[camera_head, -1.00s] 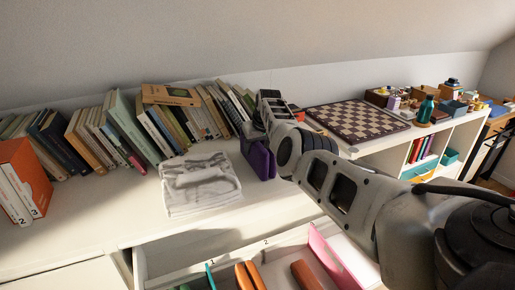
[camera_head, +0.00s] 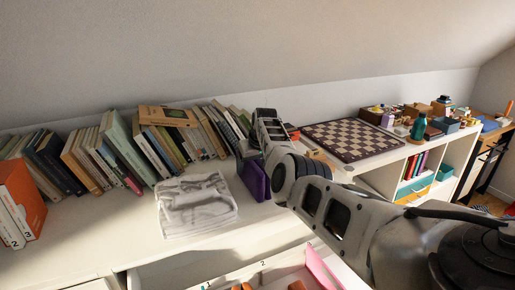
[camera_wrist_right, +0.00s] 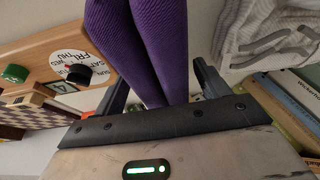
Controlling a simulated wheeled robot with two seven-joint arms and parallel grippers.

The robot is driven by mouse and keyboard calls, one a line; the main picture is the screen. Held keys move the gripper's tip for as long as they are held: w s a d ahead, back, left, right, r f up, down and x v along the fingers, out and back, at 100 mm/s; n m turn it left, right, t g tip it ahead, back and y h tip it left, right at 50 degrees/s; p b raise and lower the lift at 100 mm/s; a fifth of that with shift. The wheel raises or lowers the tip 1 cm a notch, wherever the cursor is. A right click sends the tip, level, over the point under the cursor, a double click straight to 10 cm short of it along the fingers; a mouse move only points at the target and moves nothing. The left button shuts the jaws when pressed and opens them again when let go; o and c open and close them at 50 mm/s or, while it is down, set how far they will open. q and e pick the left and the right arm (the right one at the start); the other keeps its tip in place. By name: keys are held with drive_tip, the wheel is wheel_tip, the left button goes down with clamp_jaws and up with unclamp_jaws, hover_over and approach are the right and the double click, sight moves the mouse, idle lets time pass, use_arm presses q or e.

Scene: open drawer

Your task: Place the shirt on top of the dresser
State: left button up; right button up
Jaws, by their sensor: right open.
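A folded white-grey shirt (camera_head: 197,205) lies flat on the white dresser top (camera_head: 95,235). It also shows at the upper right of the right wrist view (camera_wrist_right: 262,32). My right gripper (camera_head: 250,153) is over the dresser top, to the right of the shirt and apart from it. My left gripper is not in view.
An open drawer (camera_head: 240,275) juts out below. A chessboard (camera_head: 353,138) lies at right. The dresser top left of the shirt is clear.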

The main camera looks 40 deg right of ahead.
sight(261, 168)
drive_tip(key=p+v, duration=0.2)
drive_tip(key=v, duration=0.9)
drive_tip(key=shift+s+f, duration=0.15)
drive_tip(key=shift+s+d+f+t+h, duration=0.2)
drive_tip(key=shift+f+t+h, duration=0.1)
drive_tip(key=shift+f+h, duration=0.3)
drive_tip(key=shift+s+d+f+t+h, duration=0.1)
drive_tip(key=shift+s+f+t+h, duration=0.15)
drive_tip(key=shift+f+h, duration=0.3)
drive_tip(key=shift+s+a+f+n+t+h, duration=0.2)
drive_tip(key=shift+a+f+n+t+h, duration=0.25)
drive_tip(key=shift+a+n+t+h, duration=0.3)
drive_tip(key=s+a+f+n+t+y, duration=0.1)
drive_tip(key=s+a+f+n+y, duration=0.1)
drive_tip(key=s+a+f, duration=0.45)
drive_tip(key=s+a+f+n+t+y, duration=0.1)
drive_tip(key=s+a+f+t, duration=0.15)
drive_tip(key=a, duration=0.75)
drive_tip(key=s+a+f+n+t+y, duration=0.1)
drive_tip(key=s+a+f+n+y, duration=0.1)
drive_tip(key=s+a+f, duration=0.45)
drive_tip(key=s+a+f+y, duration=0.3)
drive_tip(key=s+a, duration=0.7)
drive_tip(key=a, duration=0.2)
drive_tip(key=shift+s+a+f+g, duration=0.25)
drive_tip(key=shift+s+f+g, duration=0.05)
drive_tip(key=shift+g, duration=0.15)
